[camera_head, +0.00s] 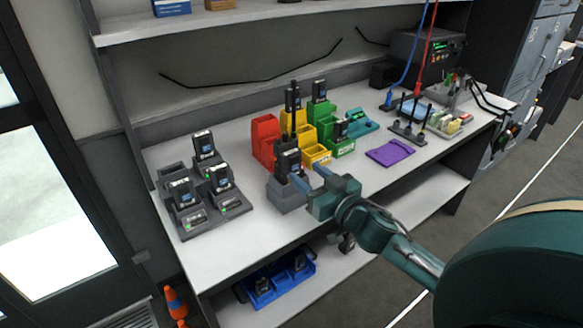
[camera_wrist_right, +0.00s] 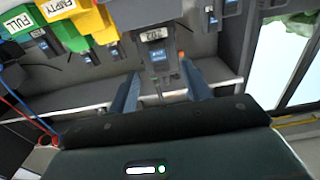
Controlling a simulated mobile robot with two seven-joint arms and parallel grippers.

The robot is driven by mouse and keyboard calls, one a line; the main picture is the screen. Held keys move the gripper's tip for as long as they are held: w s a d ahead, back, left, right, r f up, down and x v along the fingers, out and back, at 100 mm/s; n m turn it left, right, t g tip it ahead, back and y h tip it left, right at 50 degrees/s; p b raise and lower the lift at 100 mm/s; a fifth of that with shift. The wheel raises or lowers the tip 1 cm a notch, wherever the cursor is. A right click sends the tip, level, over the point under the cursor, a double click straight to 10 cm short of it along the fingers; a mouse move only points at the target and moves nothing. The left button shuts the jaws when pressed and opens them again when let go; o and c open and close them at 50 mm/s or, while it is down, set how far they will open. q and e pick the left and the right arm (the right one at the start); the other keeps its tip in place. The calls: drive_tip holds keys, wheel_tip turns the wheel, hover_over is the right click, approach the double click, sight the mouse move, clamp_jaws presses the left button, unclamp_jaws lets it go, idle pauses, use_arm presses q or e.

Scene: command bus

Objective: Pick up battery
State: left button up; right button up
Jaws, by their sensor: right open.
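Several dark battery-like blocks stand in a grey multi-slot charger (camera_head: 215,210) at the left of the table; one upright block (camera_head: 220,178) shows a pale label. A dark handheld radio (camera_head: 288,158) stands upright in a grey holder (camera_head: 287,194) near the table's front edge. My right gripper (camera_head: 311,177) is open beside this holder, its blue fingers pointing at it. In the right wrist view the open fingers (camera_wrist_right: 160,78) lie on either side of the lower end of a dark unit (camera_wrist_right: 157,36) with a small number label. I cannot tell whether they touch it. My left gripper is out of view.
Red (camera_head: 265,138), yellow (camera_head: 316,155) and green (camera_head: 341,148) bins stand behind the holder, some holding radios. A blue tray (camera_head: 280,285) sits on the lower shelf. The front left tabletop is clear.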

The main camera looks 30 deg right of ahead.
sight(296, 160)
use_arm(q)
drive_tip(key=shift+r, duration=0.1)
use_arm(e)
drive_tip(key=shift+w+a, duration=0.15)
drive_tip(key=shift+w, duration=1.55)
drive_tip(key=shift+c, duration=0.6)
clamp_jaws()
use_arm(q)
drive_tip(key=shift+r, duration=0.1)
